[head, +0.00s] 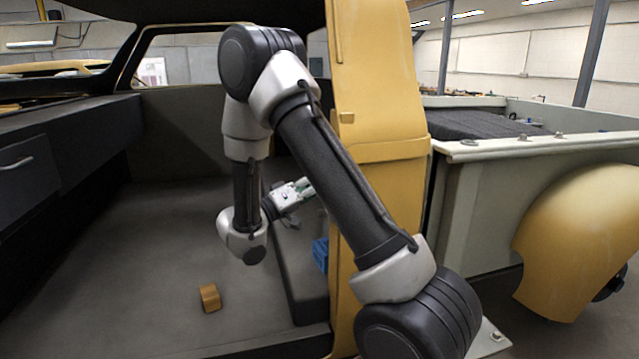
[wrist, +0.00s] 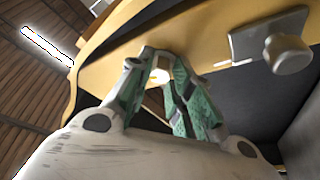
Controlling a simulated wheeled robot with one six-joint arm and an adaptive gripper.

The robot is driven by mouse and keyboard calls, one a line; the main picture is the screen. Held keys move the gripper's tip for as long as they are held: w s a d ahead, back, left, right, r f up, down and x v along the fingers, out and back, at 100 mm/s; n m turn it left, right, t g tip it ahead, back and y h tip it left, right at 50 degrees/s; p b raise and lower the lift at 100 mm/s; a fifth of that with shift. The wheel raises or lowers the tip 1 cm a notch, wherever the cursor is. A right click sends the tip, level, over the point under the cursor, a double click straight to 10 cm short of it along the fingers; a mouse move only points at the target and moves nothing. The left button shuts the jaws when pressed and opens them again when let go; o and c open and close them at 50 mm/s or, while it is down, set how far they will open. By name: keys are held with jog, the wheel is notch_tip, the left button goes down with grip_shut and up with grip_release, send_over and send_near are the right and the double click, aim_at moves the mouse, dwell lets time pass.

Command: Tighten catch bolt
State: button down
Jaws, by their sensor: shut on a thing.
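In the wrist view my gripper (wrist: 158,68) reaches up to a yellow body panel, its green-padded fingers closed around a small pale piece, the catch bolt (wrist: 158,76). Only a bright bit of the bolt shows between the fingers; its seating is hidden. A grey metal catch plate with a round knob (wrist: 290,53) is fixed on the panel to the right, apart from my fingers. In the head view my gripper (head: 303,187) is inside the cab beside the yellow door pillar (head: 378,85), partly covered by my arm; the bolt cannot be made out there.
A small orange-brown block (head: 209,298) lies on the cab floor. A blue object (head: 320,253) is partly hidden behind the pillar. A dark drawer front (head: 18,170) is at the left. The cab floor's middle is mostly clear.

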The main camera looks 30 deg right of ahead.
jog(key=shift+w+f+m+g+h, duration=0.15)
jog(key=shift+m+g, duration=0.35)
jog(key=shift+m, duration=0.55)
jog(key=shift+s+f+m+g+h, duration=0.1)
jog(key=shift+m+g+h, duration=0.3)
jog(key=shift+m, duration=0.65)
jog(key=shift+r+m+y, duration=0.1)
jog(key=shift+m+y, duration=0.15)
jog(key=shift+m, duration=0.05)
jog(key=c, duration=1.3)
grip_release()
jog(key=shift+w, duration=0.1)
jog(key=v, duration=1.1)
jog(key=shift+a+f, duration=0.3)
jog(key=shift+a, duration=0.05)
